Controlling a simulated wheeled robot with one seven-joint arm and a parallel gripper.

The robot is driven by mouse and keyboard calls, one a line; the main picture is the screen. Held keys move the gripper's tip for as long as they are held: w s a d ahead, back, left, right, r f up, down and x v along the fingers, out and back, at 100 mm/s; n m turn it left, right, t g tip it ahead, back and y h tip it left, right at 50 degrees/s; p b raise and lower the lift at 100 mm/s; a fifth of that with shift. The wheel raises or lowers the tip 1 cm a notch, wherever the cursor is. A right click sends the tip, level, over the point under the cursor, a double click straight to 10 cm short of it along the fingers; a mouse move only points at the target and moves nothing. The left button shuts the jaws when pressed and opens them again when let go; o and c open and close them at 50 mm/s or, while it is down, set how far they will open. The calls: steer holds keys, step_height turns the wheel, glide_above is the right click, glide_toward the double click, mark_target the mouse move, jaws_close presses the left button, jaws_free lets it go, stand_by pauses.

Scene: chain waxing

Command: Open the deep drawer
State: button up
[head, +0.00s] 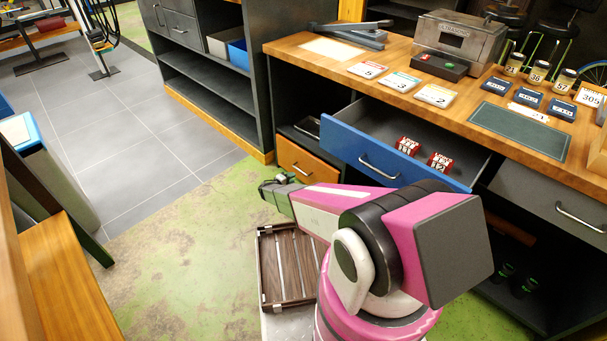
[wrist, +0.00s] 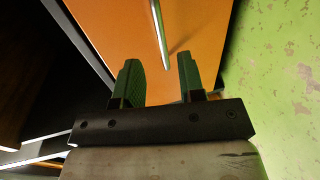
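An orange drawer front (head: 308,160) with a silver bar handle (head: 302,172) sits low at the left of the workbench; it appears shut. In the wrist view the orange front (wrist: 115,30) fills the upper middle, with its handle (wrist: 161,35) running lengthwise away from me. My gripper (wrist: 160,82) is open and empty, its two green fingers apart and the handle beyond the gap, not between them. In the head view my gripper (head: 279,183) is just left of the orange drawer. A wider blue drawer (head: 390,157) above and to the right is pulled out. No label shows which is deep.
Two red boxes (head: 407,147) lie in the blue drawer, which juts out close to my arm. A dark shelf unit (head: 212,75) stands left of the bench. Green floor (head: 190,260) is free to the left.

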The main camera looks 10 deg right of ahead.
mark_target(303, 173)
steer(key=x, duration=0.9)
steer(key=shift+d, duration=0.15)
jaws_close()
